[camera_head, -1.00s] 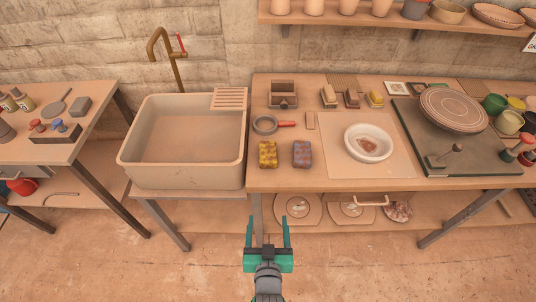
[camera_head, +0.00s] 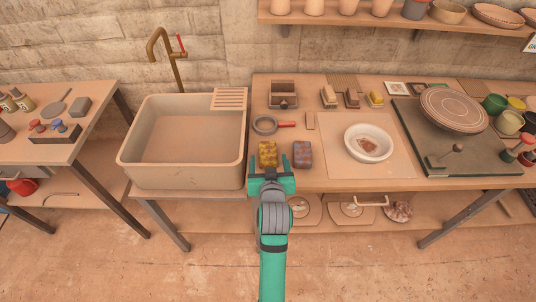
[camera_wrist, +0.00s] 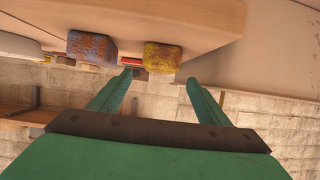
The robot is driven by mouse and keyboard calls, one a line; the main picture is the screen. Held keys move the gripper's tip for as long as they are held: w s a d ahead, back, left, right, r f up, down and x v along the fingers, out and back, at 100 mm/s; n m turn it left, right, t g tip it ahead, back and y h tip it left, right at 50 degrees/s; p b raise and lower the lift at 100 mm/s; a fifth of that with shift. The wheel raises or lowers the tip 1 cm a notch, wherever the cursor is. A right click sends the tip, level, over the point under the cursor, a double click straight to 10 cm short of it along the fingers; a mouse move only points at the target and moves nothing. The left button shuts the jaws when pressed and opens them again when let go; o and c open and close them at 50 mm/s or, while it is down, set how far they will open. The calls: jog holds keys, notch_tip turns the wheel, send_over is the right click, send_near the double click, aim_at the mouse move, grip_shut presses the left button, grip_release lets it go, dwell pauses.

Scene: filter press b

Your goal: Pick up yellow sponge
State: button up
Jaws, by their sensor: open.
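The yellow sponge (camera_head: 267,151) lies near the front edge of the worktable, just right of the sink. It also shows in the wrist view (camera_wrist: 163,57), where the picture is turned over. My gripper (camera_head: 270,165) is open and at the table's front edge, just in front of the yellow sponge. In the wrist view my gripper's fingers (camera_wrist: 158,80) stand apart, with the sponge roughly between and beyond their tips. Nothing is held. A purple-grey sponge (camera_head: 302,154) lies close to the right; it also shows in the wrist view (camera_wrist: 92,47).
The sink (camera_head: 143,174) is to the left. A round sieve with a red handle (camera_head: 265,125) lies behind the sponges. A white bowl (camera_head: 368,143) stands on a pale board (camera_head: 398,166) to the right. The worktable's front edge (camera_head: 350,186) is close to my gripper.

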aim_at(268, 151)
jog(key=shift+x, duration=3.55)
jog(key=shift+d+r, duration=0.1)
jog(key=c, duration=1.1)
